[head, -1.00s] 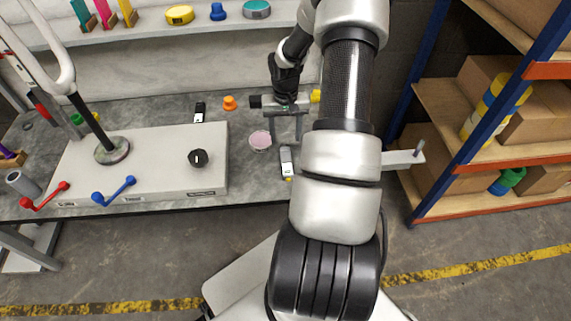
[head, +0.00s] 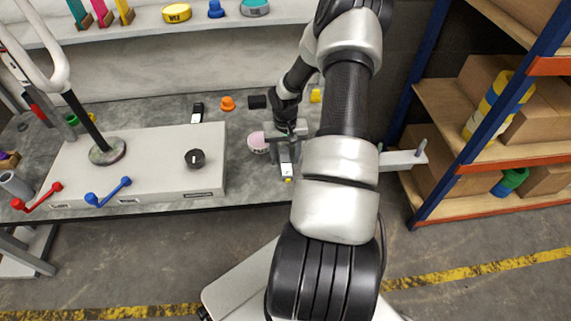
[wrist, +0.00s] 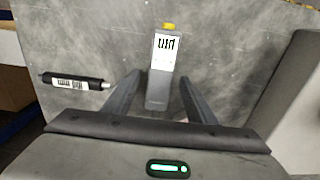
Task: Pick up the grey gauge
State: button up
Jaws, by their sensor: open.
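The grey gauge (head: 286,171) lies on the grey bench near its front edge. In the wrist view the gauge (wrist: 160,72) has a white panel with dark marks and a yellow tip pointing away from my gripper. My gripper (wrist: 160,84) is open, with one finger on each side of the gauge's lower body and visible gaps between. In the head view my gripper (head: 285,148) is over the gauge and hides its far part. Whether the fingers are at the gauge's height is hard to tell.
A black cylinder with a white label (wrist: 76,82) lies left of the gauge in the wrist view. A pink disc (head: 257,143) sits close left of my gripper. An orange piece (head: 228,103) and a black block (head: 257,101) stand farther back. A pale raised panel (head: 150,165) is left.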

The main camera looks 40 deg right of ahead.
aim_at(285, 159)
jog(key=c, duration=1.3)
jog(key=shift+o, duration=0.2)
notch_tip(285, 159, up, 10)
jog(key=p, duration=0.2)
jog(key=shift+p, duration=0.35)
